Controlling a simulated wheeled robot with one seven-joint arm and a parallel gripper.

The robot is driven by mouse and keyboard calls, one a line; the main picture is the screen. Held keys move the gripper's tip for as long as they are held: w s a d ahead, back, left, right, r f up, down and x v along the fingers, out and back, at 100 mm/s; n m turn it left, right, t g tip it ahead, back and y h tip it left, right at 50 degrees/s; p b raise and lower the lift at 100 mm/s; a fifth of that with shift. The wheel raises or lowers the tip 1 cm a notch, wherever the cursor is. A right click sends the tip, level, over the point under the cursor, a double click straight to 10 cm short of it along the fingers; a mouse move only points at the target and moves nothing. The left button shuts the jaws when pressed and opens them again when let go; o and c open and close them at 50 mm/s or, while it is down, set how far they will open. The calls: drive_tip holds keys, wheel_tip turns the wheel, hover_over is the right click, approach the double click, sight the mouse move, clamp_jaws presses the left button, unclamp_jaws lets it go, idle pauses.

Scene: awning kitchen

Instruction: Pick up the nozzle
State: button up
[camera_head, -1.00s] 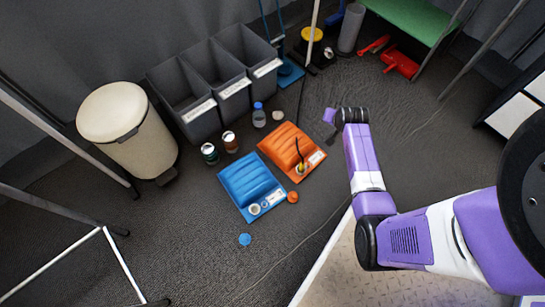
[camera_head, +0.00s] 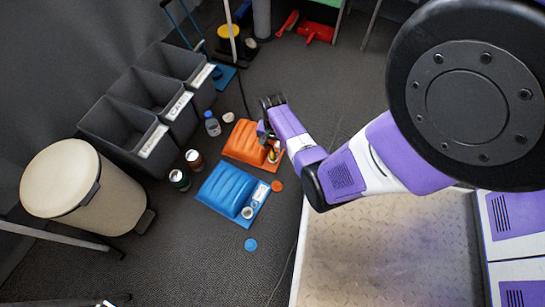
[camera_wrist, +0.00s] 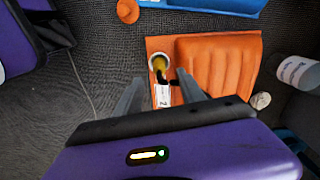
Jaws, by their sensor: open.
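An orange padded board (camera_head: 240,144) lies on the dark floor, and it also fills the top middle of the wrist view (camera_wrist: 222,60). A small round holder (camera_wrist: 154,62) sits at its left end, with a yellow and black piece (camera_wrist: 160,70) in it that looks like the nozzle, though I cannot be sure. In the wrist view my gripper (camera_wrist: 159,79) is open, its two grey fingers on either side of this piece and a white label (camera_wrist: 163,96). In the head view my gripper (camera_head: 263,131) is over the board's right part and hides some of it. I cannot tell any contact.
A blue padded board (camera_head: 228,188) lies just in front of the orange one. Two cans (camera_head: 194,160) and a bottle (camera_head: 212,124) stand to the left. Grey bins (camera_head: 125,135) and a beige trash can (camera_head: 75,190) are farther left. Loose caps (camera_head: 250,245) lie on the floor.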

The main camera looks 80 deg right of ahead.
sight(273, 151)
drive_tip(key=f+b, duration=0.3)
drive_tip(key=f, duration=0.2)
drive_tip(key=shift+a+b, duration=0.2)
drive_tip(key=shift+b, duration=0.15)
drive_tip(key=shift+r, duration=0.1)
clamp_jaws()
